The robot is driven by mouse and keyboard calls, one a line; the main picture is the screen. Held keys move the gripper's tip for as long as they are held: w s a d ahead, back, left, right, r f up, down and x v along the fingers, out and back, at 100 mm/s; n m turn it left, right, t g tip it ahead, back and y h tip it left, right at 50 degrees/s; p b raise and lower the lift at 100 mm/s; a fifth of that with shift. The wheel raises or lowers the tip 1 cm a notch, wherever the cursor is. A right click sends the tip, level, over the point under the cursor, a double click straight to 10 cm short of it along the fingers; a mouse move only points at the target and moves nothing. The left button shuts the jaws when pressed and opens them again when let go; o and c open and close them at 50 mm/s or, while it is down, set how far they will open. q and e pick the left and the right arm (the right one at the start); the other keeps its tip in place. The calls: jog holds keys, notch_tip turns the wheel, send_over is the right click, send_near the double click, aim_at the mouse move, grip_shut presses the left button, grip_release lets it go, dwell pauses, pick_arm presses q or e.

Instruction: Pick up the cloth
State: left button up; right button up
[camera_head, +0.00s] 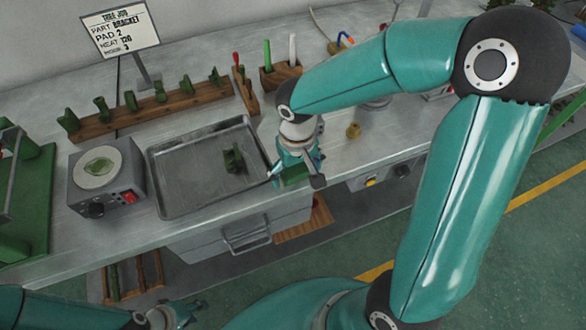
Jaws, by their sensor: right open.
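My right gripper (295,179) points down at the front edge of the bench, just right of the metal tray, with its fingers spread. A small dark green piece (294,173) shows between and behind its fingers; it may be the cloth, but I cannot tell for sure, nor whether the fingers touch it. The gripper hides part of it. No other clear cloth shows. My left gripper (184,313) is low at the bottom left, away from the bench top, and its finger opening is unclear.
The metal tray (165,207) holds a dark green part (233,158). A grey hotplate-like box (106,177) stands left of it. Behind are a wooden rack (150,110) of green parts, a tool block (279,76) and a sign (120,29). A small brass piece (353,130) lies to the right.

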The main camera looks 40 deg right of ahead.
aim_at(296, 172)
jog(key=shift+f, duration=0.15)
jog(key=c, duration=1.1)
jog(key=shift+c, duration=0.2)
notch_tip(296, 172, up, 20)
jog(key=p, duration=0.1)
